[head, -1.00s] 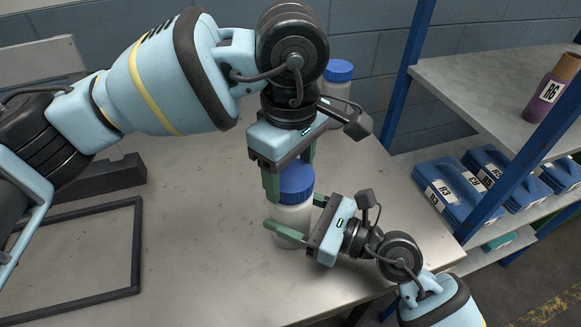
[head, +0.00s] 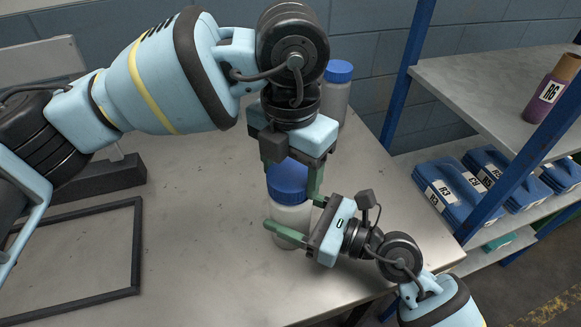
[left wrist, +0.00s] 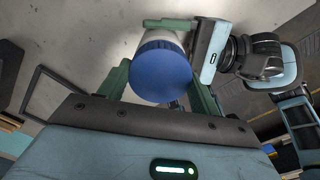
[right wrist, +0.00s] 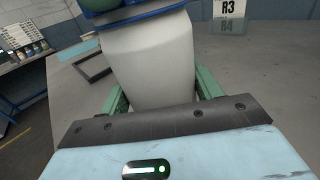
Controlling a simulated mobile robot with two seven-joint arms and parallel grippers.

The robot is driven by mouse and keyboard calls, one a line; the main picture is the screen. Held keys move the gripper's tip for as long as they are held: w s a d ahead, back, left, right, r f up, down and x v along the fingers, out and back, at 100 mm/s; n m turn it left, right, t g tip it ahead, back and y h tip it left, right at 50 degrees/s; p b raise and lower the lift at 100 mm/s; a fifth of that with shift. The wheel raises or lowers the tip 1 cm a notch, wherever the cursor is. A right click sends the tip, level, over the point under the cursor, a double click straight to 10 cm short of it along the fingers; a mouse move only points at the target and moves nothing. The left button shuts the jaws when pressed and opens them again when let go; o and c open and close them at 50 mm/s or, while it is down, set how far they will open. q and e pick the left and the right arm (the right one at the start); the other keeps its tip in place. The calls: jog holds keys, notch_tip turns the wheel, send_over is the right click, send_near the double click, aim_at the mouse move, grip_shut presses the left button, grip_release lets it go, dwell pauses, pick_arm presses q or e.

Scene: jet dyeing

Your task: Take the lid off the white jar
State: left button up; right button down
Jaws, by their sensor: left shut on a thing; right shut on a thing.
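The white jar (head: 291,217) stands upright on the grey table, with its blue lid (head: 287,184) on top. My left gripper (head: 292,180) points down from above and is shut on the lid, one finger on either side; the left wrist view shows the lid (left wrist: 160,72) between its fingers. My right gripper (head: 292,223) comes in low from the right and is shut on the jar's body, which fills the middle of the right wrist view (right wrist: 152,65). I cannot tell whether there is any gap between lid and jar.
Another jar with a blue lid (head: 338,72) stands behind, near the table's back edge. A dark frame (head: 137,245) lies at left. A shelf rack with a blue post (head: 400,80) at right holds blue boxes (head: 446,190) and a purple bottle (head: 548,92).

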aim_at(291, 174)
pick_arm(q)
jog(key=n, duration=0.9)
jog(key=shift+r, duration=0.25)
jog(key=shift+r, duration=0.75)
jog(key=shift+r, duration=0.25)
jog(key=shift+r, duration=1.95)
pick_arm(e)
jog(key=shift+c, duration=1.2)
grip_release()
